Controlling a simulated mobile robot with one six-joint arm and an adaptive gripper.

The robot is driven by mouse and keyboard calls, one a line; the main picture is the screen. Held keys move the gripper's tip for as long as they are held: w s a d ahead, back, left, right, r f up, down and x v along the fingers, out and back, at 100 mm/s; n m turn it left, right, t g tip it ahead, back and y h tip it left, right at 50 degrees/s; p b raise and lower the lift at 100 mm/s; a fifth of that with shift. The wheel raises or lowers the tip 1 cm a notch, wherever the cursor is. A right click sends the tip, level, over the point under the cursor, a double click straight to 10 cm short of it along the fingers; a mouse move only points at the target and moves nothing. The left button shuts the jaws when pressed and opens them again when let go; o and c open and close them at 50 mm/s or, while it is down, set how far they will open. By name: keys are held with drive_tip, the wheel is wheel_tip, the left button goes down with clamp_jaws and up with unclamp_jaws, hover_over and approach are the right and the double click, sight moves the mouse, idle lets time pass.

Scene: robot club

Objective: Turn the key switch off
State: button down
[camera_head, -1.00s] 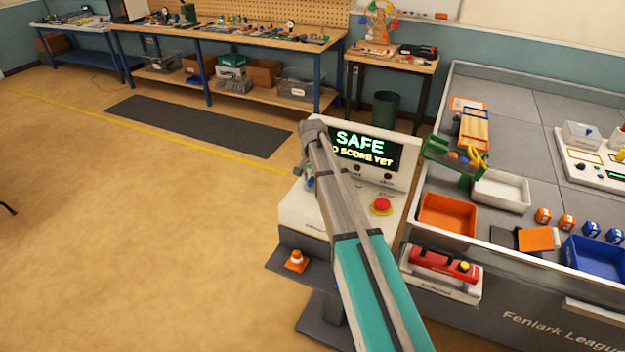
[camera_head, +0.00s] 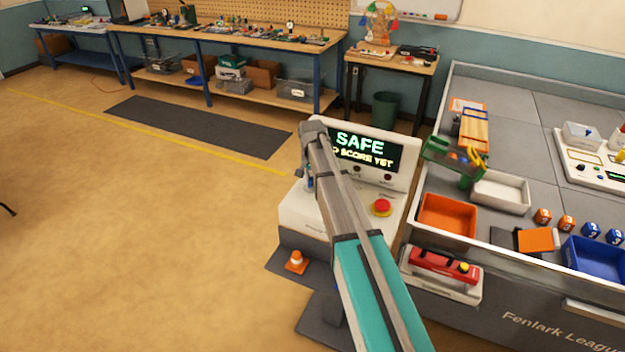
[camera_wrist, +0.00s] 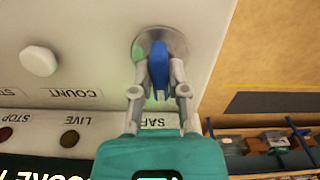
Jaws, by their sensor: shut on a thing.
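The key switch shows in the wrist view as a blue key (camera_wrist: 158,62) standing in a round metal plate (camera_wrist: 146,40) on the white console panel. My gripper (camera_wrist: 160,75) is shut on the blue key, with one finger on each side. In the head view the console (camera_head: 300,212) stands left of the large table, and its screen (camera_head: 366,149) reads SAFE. My arm crosses in front of the console there and hides the key and most of the gripper. The key's exact turn angle is hard to tell.
A white knob (camera_wrist: 38,61) sits beside the key on the panel, near the COUNT label. In the head view a red stop button (camera_head: 381,206) stands right of my arm.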

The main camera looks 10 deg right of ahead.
drive_tip(key=n, duration=0.4)
drive_tip(key=shift+s, duration=0.1)
drive_tip(key=shift+n, duration=2.1)
drive_tip(key=c, duration=0.6)
unclamp_jaws()
drive_tip(key=shift+c, duration=0.2)
drive_tip(key=s+m, duration=0.1)
drive_tip(key=s, duration=2.7)
drive_tip(key=shift+s+d+m, duration=0.25)
drive_tip(key=shift+s+m, duration=0.1)
drive_tip(key=shift+m, duration=0.05)
